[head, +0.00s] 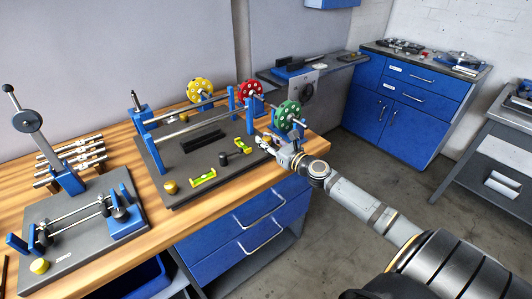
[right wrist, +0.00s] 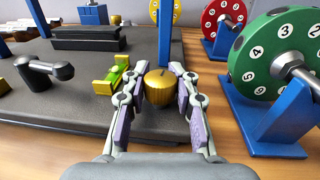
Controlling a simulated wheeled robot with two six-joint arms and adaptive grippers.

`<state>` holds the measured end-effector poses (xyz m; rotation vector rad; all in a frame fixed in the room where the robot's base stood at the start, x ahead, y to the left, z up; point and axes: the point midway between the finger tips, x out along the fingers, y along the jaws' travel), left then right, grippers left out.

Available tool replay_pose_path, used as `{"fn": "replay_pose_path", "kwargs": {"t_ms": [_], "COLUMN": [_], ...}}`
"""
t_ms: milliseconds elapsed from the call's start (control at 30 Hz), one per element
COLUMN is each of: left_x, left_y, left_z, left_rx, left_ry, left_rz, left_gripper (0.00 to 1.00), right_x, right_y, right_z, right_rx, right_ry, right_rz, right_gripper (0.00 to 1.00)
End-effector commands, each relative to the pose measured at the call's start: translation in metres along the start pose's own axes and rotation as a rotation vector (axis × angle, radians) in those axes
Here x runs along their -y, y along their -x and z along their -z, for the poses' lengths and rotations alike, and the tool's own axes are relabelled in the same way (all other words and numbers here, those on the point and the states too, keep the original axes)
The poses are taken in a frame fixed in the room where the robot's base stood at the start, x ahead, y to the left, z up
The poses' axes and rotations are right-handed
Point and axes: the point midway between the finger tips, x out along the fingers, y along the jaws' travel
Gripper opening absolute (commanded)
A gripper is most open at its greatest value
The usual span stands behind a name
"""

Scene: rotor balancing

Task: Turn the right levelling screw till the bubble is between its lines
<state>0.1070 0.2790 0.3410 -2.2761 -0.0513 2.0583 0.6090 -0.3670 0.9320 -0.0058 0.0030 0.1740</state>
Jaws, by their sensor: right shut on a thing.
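The right levelling screw is a brass knob (right wrist: 158,88) at the near edge of the dark base plate (head: 215,168). My right gripper (right wrist: 157,78) is shut on this knob, one finger on each side; a dark mark shows on the knob's top. In the head view my right gripper (head: 266,143) hides most of the knob. A yellow level with a green vial (right wrist: 115,77) lies just left of the knob; it also shows in the head view (head: 242,146). Its bubble is too small to place between lines. A second level (head: 203,177) lies near the left brass screw (head: 170,187). My left gripper is out of view.
A green numbered disc (right wrist: 275,55) on a blue stand is close right of my right gripper. Red (head: 250,95) and yellow (head: 200,91) discs stand behind. A black lever (right wrist: 42,70) stands on the plate to the left. A smaller rig (head: 75,240) is at the left.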

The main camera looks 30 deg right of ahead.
Motion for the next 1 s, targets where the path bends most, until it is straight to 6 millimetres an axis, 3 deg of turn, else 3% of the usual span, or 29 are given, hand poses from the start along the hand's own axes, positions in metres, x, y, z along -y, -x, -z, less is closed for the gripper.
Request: {"fn": "replay_pose_path", "kwargs": {"t_ms": [33,233,1000], "left_x": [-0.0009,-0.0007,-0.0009], "left_y": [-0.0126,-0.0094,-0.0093], "left_z": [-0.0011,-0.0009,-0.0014], "left_rx": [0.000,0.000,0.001], "left_ry": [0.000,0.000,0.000], "left_rz": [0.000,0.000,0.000], "left_gripper": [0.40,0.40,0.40], "right_x": [0.0005,-0.0015,-0.0022], "right_y": [0.0006,0.0011,0.0017], "right_z": [0.0108,0.0063,0.0085], "right_rx": [-0.014,-0.020,-0.022], "right_ry": [0.004,-0.002,-0.003], "right_rz": [-0.033,-0.107,-0.106], "right_gripper": [0.00,0.00,0.00]}}
